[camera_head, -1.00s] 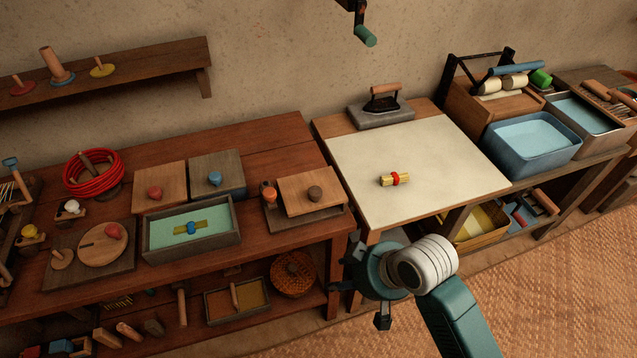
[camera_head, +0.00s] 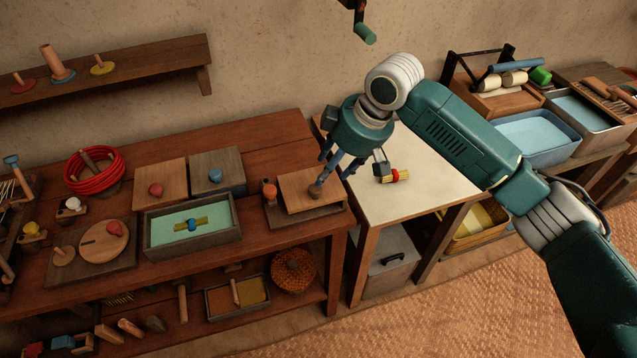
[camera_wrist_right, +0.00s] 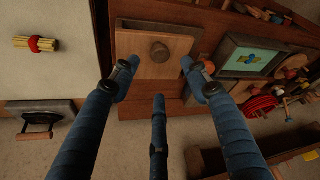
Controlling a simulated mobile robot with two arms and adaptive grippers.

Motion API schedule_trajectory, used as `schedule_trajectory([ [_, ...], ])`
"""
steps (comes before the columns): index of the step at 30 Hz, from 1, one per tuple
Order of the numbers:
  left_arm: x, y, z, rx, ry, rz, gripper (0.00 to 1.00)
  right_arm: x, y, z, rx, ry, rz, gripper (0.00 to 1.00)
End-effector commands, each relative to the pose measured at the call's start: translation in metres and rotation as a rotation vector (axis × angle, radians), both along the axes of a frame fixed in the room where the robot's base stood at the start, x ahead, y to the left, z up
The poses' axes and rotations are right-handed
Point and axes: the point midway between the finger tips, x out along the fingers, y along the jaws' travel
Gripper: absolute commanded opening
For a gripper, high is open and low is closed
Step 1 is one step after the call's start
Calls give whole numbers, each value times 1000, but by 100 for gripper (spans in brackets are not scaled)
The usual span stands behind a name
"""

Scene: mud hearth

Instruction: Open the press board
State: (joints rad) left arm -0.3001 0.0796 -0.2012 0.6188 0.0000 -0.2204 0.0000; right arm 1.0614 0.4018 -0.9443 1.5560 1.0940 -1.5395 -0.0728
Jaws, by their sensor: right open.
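The press board is a light wooden board (camera_head: 298,186) with a round knob, lying on a darker base (camera_head: 320,218) at the right end of the brown bench. An orange-brown peg (camera_head: 269,192) stands at the base's left side. My right gripper (camera_head: 333,168) is open above the board's right part, a finger covering most of the knob in the head view. In the right wrist view the board (camera_wrist_right: 145,68) and its knob (camera_wrist_right: 160,52) show beyond the spread fingers (camera_wrist_right: 157,78), with nothing held. Contact with the knob cannot be told. My left gripper is not in view.
A tray with green liquid (camera_head: 162,232) sits left of the press board. A white-topped table (camera_head: 440,165) stands to the right, with a yellow bundle tied in red (camera_head: 396,177). My right arm crosses over this table. A lidded grey box (camera_head: 388,272) sits below it.

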Motion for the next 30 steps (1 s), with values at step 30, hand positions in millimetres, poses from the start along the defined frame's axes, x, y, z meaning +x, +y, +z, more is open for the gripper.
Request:
schedule_trajectory([
  [30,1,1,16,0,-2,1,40,18,28,-80,1,-2,0,18],
])
